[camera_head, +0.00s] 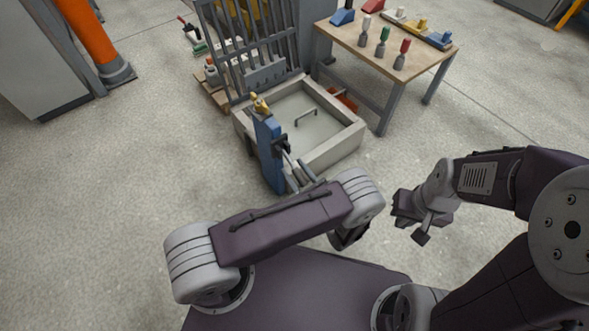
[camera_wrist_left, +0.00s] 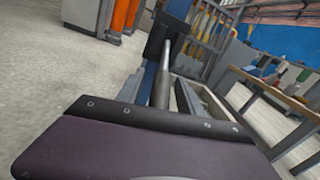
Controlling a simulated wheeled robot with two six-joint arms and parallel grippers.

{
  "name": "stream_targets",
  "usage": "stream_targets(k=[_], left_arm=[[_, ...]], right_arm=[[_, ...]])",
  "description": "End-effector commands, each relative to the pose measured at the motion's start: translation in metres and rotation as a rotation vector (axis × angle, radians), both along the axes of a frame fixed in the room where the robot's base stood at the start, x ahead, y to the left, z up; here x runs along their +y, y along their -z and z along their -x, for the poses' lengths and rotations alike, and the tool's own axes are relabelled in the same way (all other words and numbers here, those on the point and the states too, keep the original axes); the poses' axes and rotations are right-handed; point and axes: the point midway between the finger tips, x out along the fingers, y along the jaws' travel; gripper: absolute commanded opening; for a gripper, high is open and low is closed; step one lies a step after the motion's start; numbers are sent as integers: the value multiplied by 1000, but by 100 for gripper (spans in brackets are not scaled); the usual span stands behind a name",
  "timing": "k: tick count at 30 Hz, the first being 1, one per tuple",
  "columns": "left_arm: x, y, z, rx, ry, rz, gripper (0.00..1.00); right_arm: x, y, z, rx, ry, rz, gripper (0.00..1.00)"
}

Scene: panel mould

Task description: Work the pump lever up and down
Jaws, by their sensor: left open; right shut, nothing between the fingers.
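The pump is a blue post (camera_head: 268,155) with a black bracket (camera_head: 283,145), standing at the near left corner of a pale concrete basin. It also shows in the left wrist view, where a grey metal lever (camera_wrist_left: 162,88) runs from the black bracket (camera_wrist_left: 158,45) toward the camera. My left gripper (camera_head: 301,178) is open near the lever, largely hidden behind my own arm link. Whether its fingers straddle or touch the lever I cannot tell. My right gripper (camera_head: 421,232) is shut and empty, over bare floor to the right, apart from the pump.
The concrete basin (camera_head: 352,143) has a handle inside. A grey barred rack (camera_head: 235,45) stands behind it. A wooden table (camera_head: 392,62) with several coloured-top bottles stands at the back right. An orange post (camera_head: 88,35) stands at the back left. The floor at left is clear.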

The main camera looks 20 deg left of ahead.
Motion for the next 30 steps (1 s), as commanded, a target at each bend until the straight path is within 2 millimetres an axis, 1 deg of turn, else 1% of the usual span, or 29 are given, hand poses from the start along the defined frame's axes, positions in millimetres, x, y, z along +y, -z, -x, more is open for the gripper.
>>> stream_targets(k=[3, 8, 9, 11, 12, 13, 14, 30], left_arm=[[3, 0, -3, -1, -1, 1, 43], [3, 0, -3, -1, 0, 1, 43], [3, 0, -3, -1, 0, 1, 38], [3, 0, -3, -1, 0, 1, 21], [3, 0, -3, -1, 0, 1, 10], [3, 0, -3, -1, 0, 1, 2], [3, 0, -3, -1, 0, 1, 0], [3, 0, -3, 0, -1, 0, 0]], right_arm=[[0, 0, 0, 0, 0, 0, 0], [0, 0, 0, 0, 0, 0, 0], [0, 0, 0, 0, 0, 0, 0], [0, 0, 0, 0, 0, 0, 0], [0, 0, 0, 0, 0, 0, 0], [0, 0, 0, 0, 0, 0, 0], [0, 0, 0, 0, 0, 0, 0], [0, 0, 0, 0, 0, 0, 0]])
